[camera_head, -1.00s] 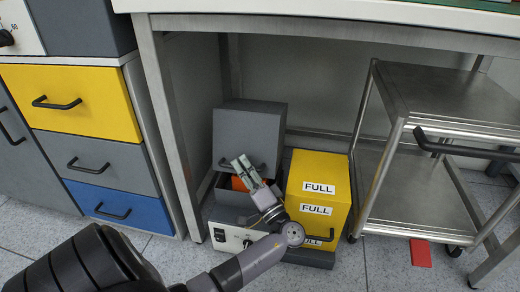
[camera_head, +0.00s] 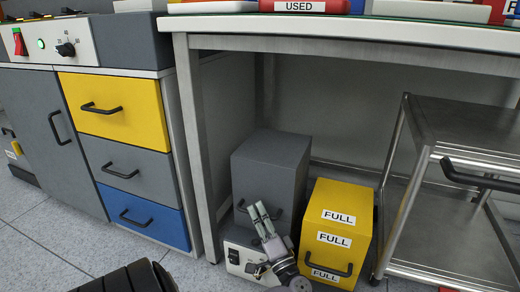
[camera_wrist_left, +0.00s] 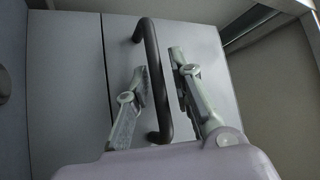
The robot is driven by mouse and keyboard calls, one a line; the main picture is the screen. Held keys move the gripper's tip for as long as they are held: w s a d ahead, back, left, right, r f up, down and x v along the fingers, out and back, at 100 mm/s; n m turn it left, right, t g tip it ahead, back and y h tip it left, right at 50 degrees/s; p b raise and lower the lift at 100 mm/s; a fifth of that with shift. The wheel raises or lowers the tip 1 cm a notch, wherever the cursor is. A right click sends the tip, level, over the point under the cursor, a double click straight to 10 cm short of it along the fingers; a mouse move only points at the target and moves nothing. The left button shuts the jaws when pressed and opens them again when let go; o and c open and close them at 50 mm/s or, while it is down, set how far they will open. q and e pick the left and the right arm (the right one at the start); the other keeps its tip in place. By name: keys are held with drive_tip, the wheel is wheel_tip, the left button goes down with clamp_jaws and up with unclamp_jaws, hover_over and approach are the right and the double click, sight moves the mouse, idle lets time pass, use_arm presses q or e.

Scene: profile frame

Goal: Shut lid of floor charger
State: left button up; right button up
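The floor charger is a grey box under the table, with a white control panel (camera_head: 240,260) low on its front. Its tall grey lid (camera_head: 265,165) looks down on the base, with only a thin seam showing in the left wrist view (camera_wrist_left: 103,70). My left gripper (camera_head: 257,208) is in front of the lid, pointing up. In the left wrist view its fingers (camera_wrist_left: 158,62) are apart, one on each side of the lid's black handle (camera_wrist_left: 150,60). I cannot tell whether they touch it. The arm hides part of the charger's lower front. My right gripper is not in view.
A yellow box labelled FULL (camera_head: 346,205) stands close on the charger's right. A metal cart (camera_head: 468,130) is farther right. A table leg (camera_head: 197,150) and a drawer cabinet (camera_head: 137,165) stand to the left. The tabletop (camera_head: 340,30) overhangs the charger.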

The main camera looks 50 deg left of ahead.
use_arm(q)
drive_tip(key=shift+o, duration=0.7)
drive_tip(key=shift+r, duration=0.1)
